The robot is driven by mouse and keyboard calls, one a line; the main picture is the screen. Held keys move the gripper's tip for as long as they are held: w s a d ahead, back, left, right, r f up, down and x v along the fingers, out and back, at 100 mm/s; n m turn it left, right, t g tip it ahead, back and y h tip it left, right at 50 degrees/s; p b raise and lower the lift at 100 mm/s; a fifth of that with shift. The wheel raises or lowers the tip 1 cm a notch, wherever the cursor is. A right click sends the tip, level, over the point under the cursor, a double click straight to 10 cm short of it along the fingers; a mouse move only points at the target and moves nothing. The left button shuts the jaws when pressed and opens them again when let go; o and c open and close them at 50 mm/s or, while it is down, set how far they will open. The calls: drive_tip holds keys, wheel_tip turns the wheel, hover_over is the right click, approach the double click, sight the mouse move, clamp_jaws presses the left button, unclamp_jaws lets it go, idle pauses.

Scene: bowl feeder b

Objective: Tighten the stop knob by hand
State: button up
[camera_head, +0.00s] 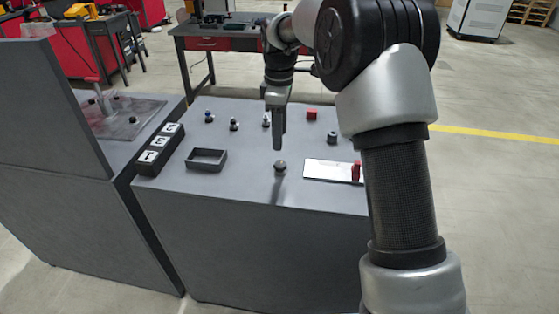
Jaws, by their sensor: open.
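A small dark round knob (280,168) sits on the grey table top (240,185) near its front edge. I take it for the stop knob, but the picture does not label it. My gripper (278,147) points straight down above the knob, with a small gap between fingertips and knob. The fingers are seen edge-on; they are open and nothing shows between them.
A black tray (206,160) and a block with lettered white faces (161,149) stand left. A white plate (330,170) with a red piece lies right, partly behind my arm. Several small parts, a red cube (311,115) and a dark cylinder (332,138) stand further back.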

sight(280, 163)
wheel_tip(280, 163, down, 10)
drive_tip(key=shift+r+b, duration=0.15)
drive_tip(key=shift+b, duration=0.2)
drive_tip(key=shift+c, duration=0.5)
drive_tip(key=c, duration=0.9)
drive_tip(key=shift+c, duration=0.2)
drive_tip(key=shift+m, duration=0.4)
drive_tip(key=m+p, duration=0.1)
drive_tip(key=m, duration=0.2)
drive_tip(key=shift+r+m, duration=0.1)
drive_tip(key=shift+m, duration=0.2)
drive_tip(key=m+p, duration=0.1)
drive_tip(key=m, duration=0.3)
drive_tip(key=shift+w+m, duration=0.1)
drive_tip(key=shift+m, duration=0.2)
drive_tip(key=m, duration=0.4)
drive_tip(key=shift+d+p, duration=0.1)
drive_tip(key=shift+p, duration=0.25)
drive_tip(key=shift+m, duration=2)
